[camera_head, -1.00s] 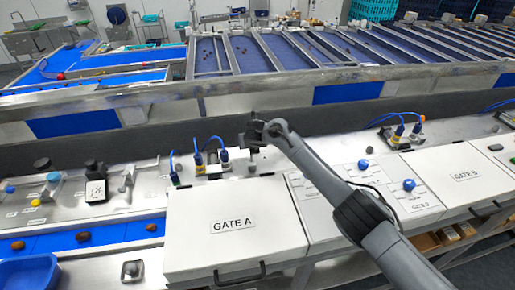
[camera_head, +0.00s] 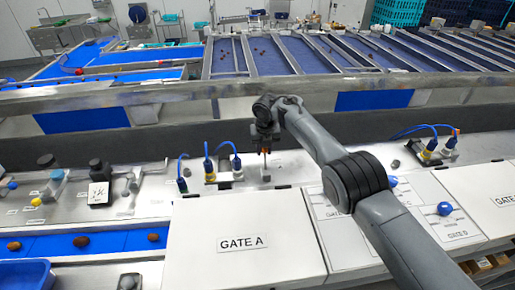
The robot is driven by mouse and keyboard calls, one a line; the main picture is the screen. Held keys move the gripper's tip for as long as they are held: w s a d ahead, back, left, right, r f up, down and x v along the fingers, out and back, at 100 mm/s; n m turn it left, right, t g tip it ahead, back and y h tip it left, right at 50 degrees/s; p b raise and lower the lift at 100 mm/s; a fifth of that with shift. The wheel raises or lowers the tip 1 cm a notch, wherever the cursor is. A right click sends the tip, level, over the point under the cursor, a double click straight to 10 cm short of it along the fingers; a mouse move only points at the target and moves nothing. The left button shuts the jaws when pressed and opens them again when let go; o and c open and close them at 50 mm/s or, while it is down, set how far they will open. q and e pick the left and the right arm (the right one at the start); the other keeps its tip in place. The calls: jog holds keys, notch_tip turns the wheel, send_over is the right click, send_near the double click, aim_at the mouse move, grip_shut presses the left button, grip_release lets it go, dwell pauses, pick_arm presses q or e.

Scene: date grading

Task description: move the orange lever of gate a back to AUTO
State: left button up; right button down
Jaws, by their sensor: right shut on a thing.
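The GATE A box (camera_head: 245,225) is a white lidded housing at the lower centre of the head view. Behind its back edge stands the small gate a lever (camera_head: 266,153), a thin upright stem with a little orange showing; its lower end meets a small grey fitting on the metal deck. My right gripper (camera_head: 265,144) is at the top of this lever, pointing down, and is shut on it. The dark fingers hide the lever's upper part. I cannot read any AUTO mark by the lever. My left gripper is not in view.
Left of the lever stand pneumatic fittings (camera_head: 209,170) with blue hoses. A blue knob (camera_head: 445,209) sits on the white panel at right, near my right forearm. A metal rail (camera_head: 130,97) runs behind. A blue bin (camera_head: 25,274) is at lower left.

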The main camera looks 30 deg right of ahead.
jog(key=shift+f, duration=0.1)
jog(key=c, duration=1)
grip_release()
jog(key=shift+o, duration=0.2)
jog(key=r, duration=0.3)
jog(key=s+r, duration=0.1)
jog(key=r, duration=0.3)
jog(key=r+b, duration=0.1)
jog(key=r, duration=0.2)
jog(key=shift+s+a+r, duration=0.3)
jog(key=shift+a+r, duration=0.05)
